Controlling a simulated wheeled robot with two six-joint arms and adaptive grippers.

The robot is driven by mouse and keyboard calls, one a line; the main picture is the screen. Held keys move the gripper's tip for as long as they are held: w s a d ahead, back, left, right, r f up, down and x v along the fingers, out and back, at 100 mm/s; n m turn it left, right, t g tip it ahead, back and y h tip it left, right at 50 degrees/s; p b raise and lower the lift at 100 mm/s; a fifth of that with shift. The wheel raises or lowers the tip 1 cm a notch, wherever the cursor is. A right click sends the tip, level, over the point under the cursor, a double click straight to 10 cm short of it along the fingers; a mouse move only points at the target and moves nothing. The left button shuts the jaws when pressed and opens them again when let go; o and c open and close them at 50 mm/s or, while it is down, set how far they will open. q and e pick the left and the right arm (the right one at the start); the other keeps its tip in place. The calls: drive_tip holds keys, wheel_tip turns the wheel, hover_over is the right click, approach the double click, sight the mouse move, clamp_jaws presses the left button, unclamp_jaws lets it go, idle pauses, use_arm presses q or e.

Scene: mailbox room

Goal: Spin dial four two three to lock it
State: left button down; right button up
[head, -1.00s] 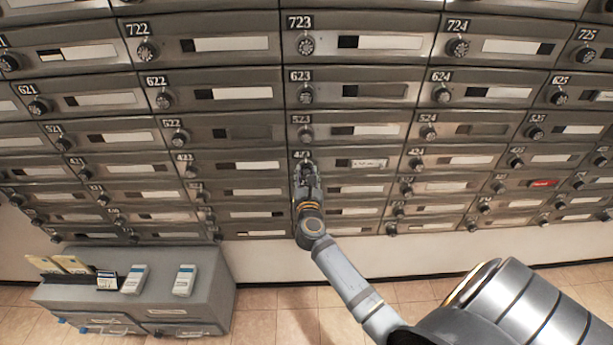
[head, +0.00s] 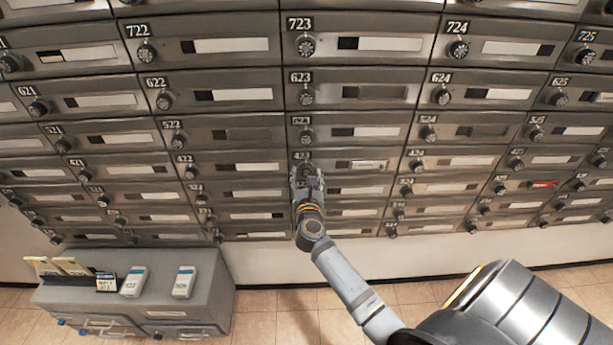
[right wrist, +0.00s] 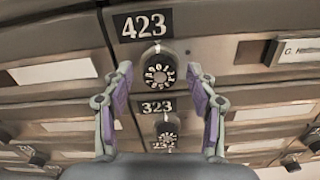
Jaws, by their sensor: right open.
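In the right wrist view, mailbox 423 shows its number plate (right wrist: 143,25) and, below it, a round black dial (right wrist: 159,72) with white numerals. My right gripper (right wrist: 160,78) is open, with one finger on each side of that dial and a visible gap to it on both sides. In the head view, my right gripper (head: 307,176) is in front of the mailbox wall at the 423 box, whose name slot (head: 368,165) shows to its right. The gripper largely hides the dial there. My left gripper is not in view.
The dial of 323 (right wrist: 167,133) is just below, between the fingers. The dial of 523 (head: 306,136) is above. A grey cabinet (head: 215,290) with several small items on top stands at lower left. The tiled floor (head: 262,310) beside it is clear.

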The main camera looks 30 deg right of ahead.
drive_tip(key=v, duration=1.2)
drive_tip(key=shift+d, duration=0.1)
drive_tip(key=a+f+n+y, duration=0.2)
drive_tip(key=f+n, duration=0.5)
drive_tip(key=a+f+n+y, duration=0.3)
drive_tip(key=f+n, duration=0.3)
drive_tip(key=f, duration=0.2)
drive_tip(key=s+a+f+n+g+y, duration=0.2)
drive_tip(key=s+f+n, duration=0.2)
drive_tip(key=f+n, duration=0.45)
drive_tip(key=s+a+f+n+g+y, duration=0.15)
drive_tip(key=s+f+n, duration=0.35)
drive_tip(key=f, duration=0.6)
drive_tip(key=s+d+f+n+g, duration=0.2)
drive_tip(key=s+f+n, duration=0.4)
drive_tip(key=s, duration=0.4)
drive_tip(key=s+d+f+n+g, duration=0.2)
drive_tip(key=s+f+n+g, duration=0.3)
drive_tip(key=s, duration=0.5)
drive_tip(key=s+d+f+n+g, duration=0.2)
drive_tip(key=s+f+n+g, duration=0.1)
drive_tip(key=s+f+n, duration=0.3)
drive_tip(key=s+f, duration=0.2)
drive_tip(key=s, duration=0.2)
drive_tip(key=shift+n, duration=0.35)
